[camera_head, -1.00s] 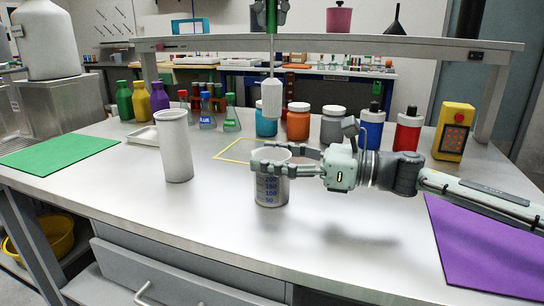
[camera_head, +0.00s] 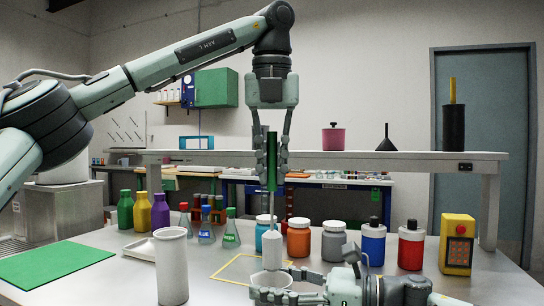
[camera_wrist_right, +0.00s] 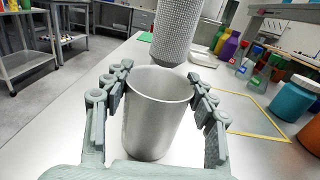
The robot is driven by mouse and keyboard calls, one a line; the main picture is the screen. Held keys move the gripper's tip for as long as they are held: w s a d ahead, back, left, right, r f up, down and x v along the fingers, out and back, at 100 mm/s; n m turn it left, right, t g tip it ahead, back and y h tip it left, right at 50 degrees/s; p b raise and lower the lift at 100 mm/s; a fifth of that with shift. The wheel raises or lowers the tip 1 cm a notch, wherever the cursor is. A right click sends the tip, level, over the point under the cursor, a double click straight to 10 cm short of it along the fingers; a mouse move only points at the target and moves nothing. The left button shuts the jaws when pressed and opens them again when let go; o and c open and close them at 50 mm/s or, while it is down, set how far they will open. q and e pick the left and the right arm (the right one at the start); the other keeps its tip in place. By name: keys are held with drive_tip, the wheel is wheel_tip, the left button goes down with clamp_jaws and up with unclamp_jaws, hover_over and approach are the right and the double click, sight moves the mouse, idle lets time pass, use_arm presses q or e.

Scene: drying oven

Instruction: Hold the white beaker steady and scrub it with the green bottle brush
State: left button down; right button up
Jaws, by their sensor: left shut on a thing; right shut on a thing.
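The green bottle brush has a green handle (camera_head: 272,180), a thin rod and a white bristle head (camera_head: 271,250). My left gripper (camera_head: 272,168) is shut on the handle and holds the brush upright, head down. The white beaker (camera_wrist_right: 158,115) stands upright on the table, and its rim (camera_head: 270,279) shows low in the head view. My right gripper (camera_wrist_right: 160,85) is shut around the beaker, one finger on each side. In the right wrist view the bristle head (camera_wrist_right: 186,30) hangs just above the beaker's far rim; it cannot be told whether they touch. The beaker looks empty.
A tall white cylinder (camera_head: 171,268) stands to the left. Several coloured jars and bottles (camera_head: 298,238) line the back, with a yellow device (camera_head: 457,245) at right. A green mat (camera_head: 50,264) lies at left. A raised shelf (camera_head: 350,156) runs behind.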

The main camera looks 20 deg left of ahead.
sight(277, 234)
use_arm(q)
drive_tip(key=shift+f, duration=4.85)
drive_tip(key=shift+f, duration=0.85)
drive_tip(key=shift+a, duration=0.15)
drive_tip(key=shift+a+r, duration=0.1)
drive_tip(key=shift+a, duration=0.3)
drive_tip(key=shift+d, duration=1.1)
drive_tip(key=shift+a, duration=0.1)
